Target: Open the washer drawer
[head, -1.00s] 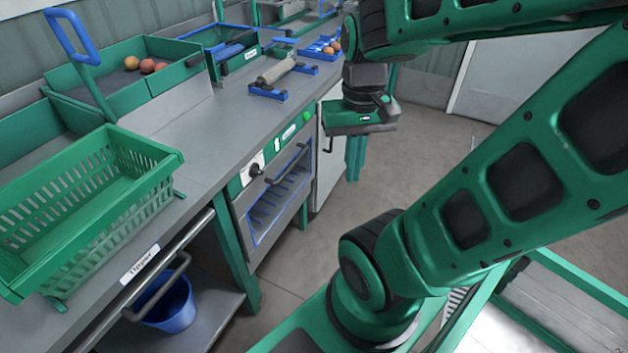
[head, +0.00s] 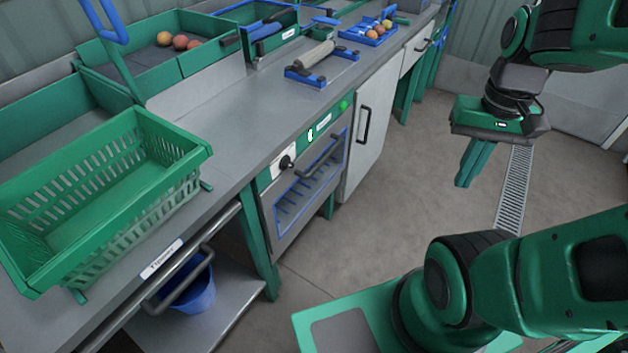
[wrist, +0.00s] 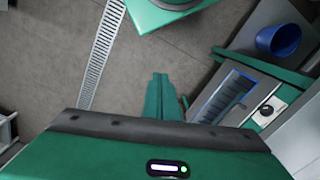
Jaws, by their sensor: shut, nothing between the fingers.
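The washer unit (head: 306,188), as I take it, is built in under the counter. It has a knob (head: 287,163), a green light and a blue-edged front with dark slots, with a bar handle along its top edge. The front looks flush with the unit, so it appears shut. It also shows in the wrist view (wrist: 228,97), at the right. My gripper (head: 464,182) is over open floor, to the right of the unit and well apart from it. Its green fingers point down and are together, with nothing between them; they also show in the wrist view (wrist: 160,78).
A white cupboard door (head: 370,130) with a dark handle stands right of the unit. On the counter are a green basket (head: 100,190), tomato bins (head: 205,55) and a roller on blue stands (head: 315,54). A blue bucket (head: 190,290) sits on the lower shelf. The floor (head: 400,205) between is clear.

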